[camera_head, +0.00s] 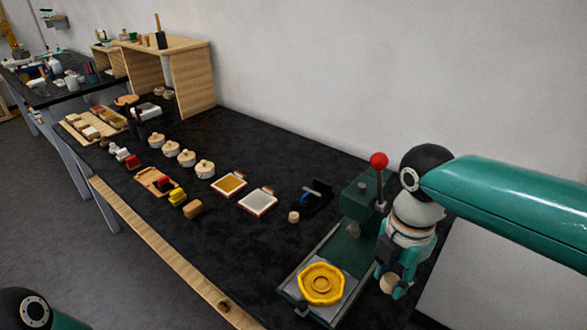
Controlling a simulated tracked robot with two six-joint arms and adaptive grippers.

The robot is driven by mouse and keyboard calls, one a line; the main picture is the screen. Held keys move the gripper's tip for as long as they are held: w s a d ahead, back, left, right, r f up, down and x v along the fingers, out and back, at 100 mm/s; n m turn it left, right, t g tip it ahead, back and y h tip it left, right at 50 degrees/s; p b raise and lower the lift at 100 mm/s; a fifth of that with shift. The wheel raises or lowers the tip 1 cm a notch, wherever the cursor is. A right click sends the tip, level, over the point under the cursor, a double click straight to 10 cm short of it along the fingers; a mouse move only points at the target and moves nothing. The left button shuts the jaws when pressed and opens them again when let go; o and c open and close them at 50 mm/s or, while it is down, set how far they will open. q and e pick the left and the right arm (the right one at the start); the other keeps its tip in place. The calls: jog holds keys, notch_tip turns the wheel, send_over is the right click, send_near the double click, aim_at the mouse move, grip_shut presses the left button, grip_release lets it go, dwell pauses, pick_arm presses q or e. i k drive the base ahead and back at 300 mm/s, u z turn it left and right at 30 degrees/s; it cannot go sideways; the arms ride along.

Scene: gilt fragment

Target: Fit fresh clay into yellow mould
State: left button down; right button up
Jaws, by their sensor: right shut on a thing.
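The yellow mould (321,285) is a round, lobed dish lying on the grey base of the green press. My right gripper (393,280) points down just to the right of the mould and is shut on a pale tan lump that looks like the fresh clay (389,284). The gripper's fingers partly hide this lump. The lump is apart from the mould in the picture; its height above the table is hard to tell. My left gripper is out of view; only a green and black part of my left arm shows at the bottom left.
The green press (360,205) has a red-knobbed lever (378,160) standing up behind the mould. A small tan cylinder (293,217) stands left of the press. Two framed trays (258,202), several lidded pots (204,169) and small blocks fill the black table further left.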

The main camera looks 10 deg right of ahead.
aim_at(322, 284)
jog(key=z, duration=0.05)
jog(key=k, duration=1)
jog(key=u, duration=0.05)
